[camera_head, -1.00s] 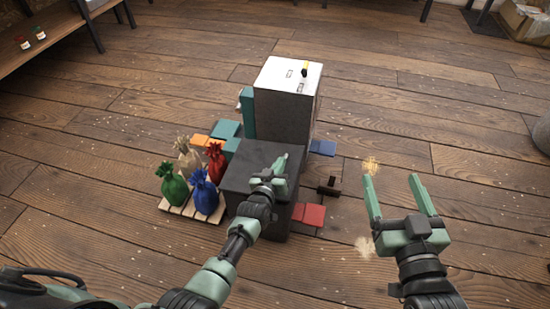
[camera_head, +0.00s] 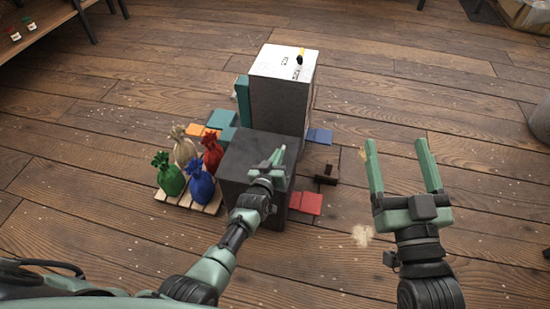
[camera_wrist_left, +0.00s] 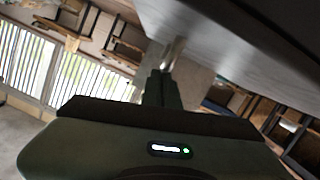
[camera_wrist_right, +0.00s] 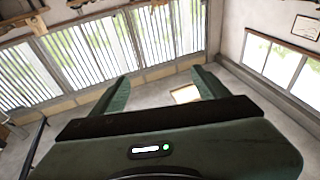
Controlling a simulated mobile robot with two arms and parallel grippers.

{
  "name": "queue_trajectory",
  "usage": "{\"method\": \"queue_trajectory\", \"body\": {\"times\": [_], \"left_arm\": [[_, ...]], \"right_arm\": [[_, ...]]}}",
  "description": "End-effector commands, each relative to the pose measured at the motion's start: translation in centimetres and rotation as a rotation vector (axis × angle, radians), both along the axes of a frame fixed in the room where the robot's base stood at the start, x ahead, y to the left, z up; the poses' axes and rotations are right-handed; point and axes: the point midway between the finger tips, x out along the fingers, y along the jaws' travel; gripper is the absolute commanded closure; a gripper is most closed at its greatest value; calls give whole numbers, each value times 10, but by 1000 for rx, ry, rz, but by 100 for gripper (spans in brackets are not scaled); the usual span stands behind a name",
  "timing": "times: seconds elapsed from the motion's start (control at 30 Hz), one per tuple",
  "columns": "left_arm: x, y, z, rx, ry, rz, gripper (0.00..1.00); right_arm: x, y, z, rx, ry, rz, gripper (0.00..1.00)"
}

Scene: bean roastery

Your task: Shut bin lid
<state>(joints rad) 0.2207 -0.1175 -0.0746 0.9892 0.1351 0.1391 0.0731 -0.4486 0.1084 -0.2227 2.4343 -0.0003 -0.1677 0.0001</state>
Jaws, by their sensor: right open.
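A dark grey box (camera_head: 245,150) stands on the floor against a taller grey block with a white top (camera_head: 283,62). I cannot tell which part is the bin lid; no raised lid shows clearly. My left gripper (camera_head: 278,155) is over the right part of the dark box's top, its fingers close together. Whether it touches the top is unclear. In the left wrist view its fingers (camera_wrist_left: 172,55) meet near a grey surface, with nothing clearly held. My right gripper (camera_head: 400,145) is open and empty to the right of the box. Its spread fingers also show in the right wrist view (camera_wrist_right: 160,85).
Several tied sacks, green (camera_head: 170,178), tan, red and blue (camera_head: 201,188), stand on a small pallet left of the box. Teal and orange pieces lie behind them. Red (camera_head: 306,203) and blue (camera_head: 320,136) flat pieces and a small brown object (camera_head: 327,174) lie right.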

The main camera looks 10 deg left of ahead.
Motion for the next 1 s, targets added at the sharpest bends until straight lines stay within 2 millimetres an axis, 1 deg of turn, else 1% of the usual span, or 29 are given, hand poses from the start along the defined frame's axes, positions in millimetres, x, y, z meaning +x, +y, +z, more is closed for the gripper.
{"method": "queue_trajectory", "body": {"times": [0.03,0.17,0.3,0.47,0.57,0.7,0.77,0.87,1.0], "left_arm": [[-3,-2,-5,0,16,-4,100],[-3,-1,0,0,16,-4,100],[-1,1,10,1,12,-3,100],[2,3,22,0,6,-2,100],[4,4,29,0,3,-1,100],[5,6,38,0,0,0,100],[6,6,42,0,-1,0,100],[-4,7,43,0,1,1,100],[-17,8,47,1,-1,1,100]], "right_arm": [[1,0,-1,-3,12,-1,25],[3,-2,-20,-29,110,-7,25],[2,-7,-48,-68,260,-16,25],[-6,-14,-85,-115,447,-28,25],[-15,-20,-107,-143,565,-35,25],[-34,-28,-135,-182,730,-46,25],[-43,-33,-146,-198,799,-51,25],[-60,-40,-163,-223,912,-58,25],[-88,-49,-182,-257,1067,-67,25]]}}
